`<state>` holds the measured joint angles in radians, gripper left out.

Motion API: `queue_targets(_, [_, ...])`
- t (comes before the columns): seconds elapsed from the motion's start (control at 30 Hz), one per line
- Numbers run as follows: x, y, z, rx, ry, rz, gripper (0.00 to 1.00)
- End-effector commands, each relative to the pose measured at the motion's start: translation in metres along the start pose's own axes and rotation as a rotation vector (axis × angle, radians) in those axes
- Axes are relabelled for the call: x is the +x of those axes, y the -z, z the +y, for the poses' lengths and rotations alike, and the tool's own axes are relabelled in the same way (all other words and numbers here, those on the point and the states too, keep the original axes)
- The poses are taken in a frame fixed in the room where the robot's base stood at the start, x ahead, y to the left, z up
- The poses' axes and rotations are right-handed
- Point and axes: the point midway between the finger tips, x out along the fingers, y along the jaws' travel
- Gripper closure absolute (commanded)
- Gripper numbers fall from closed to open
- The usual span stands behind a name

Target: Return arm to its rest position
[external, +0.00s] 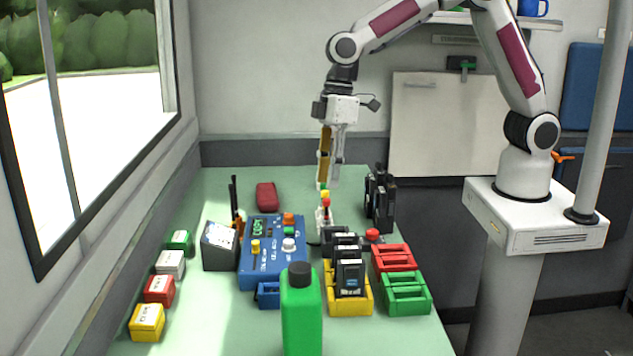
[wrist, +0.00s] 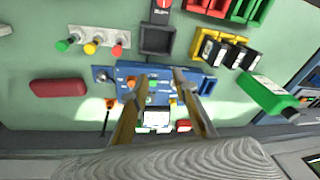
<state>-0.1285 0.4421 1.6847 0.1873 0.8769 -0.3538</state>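My gripper (external: 329,182) points down above the far part of the green table (external: 215,183) in the external view. The arm reaches over from its base at the right. In the wrist view the two fingers of my gripper (wrist: 160,76) stand apart with nothing held between them, over the blue control box (wrist: 158,97). In the external view the fingertips appear just above a small stand with coloured knobs (external: 325,212); I cannot tell the exact gap in height.
The blue control box (external: 262,275), black radios (external: 380,198), a red pouch (external: 266,196), a green bottle (external: 301,315) and red (external: 393,258), green (external: 404,295) and yellow (external: 362,306) holders crowd the table. A window (external: 100,120) is at left, a white board (external: 440,125) behind.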

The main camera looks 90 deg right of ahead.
Motion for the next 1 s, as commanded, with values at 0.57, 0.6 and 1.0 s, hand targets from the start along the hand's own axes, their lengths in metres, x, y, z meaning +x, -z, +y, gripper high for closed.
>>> queue_targets(0.57, [-0.073,-0.104,-0.006,0.168,-0.064,0.003,0.72])
queue_targets(0.6, [-0.077,-0.111,-0.007,0.178,-0.069,0.006,0.72])
queue_targets(1.0, [-0.112,-0.179,-0.013,0.255,-0.112,0.042,0.72])
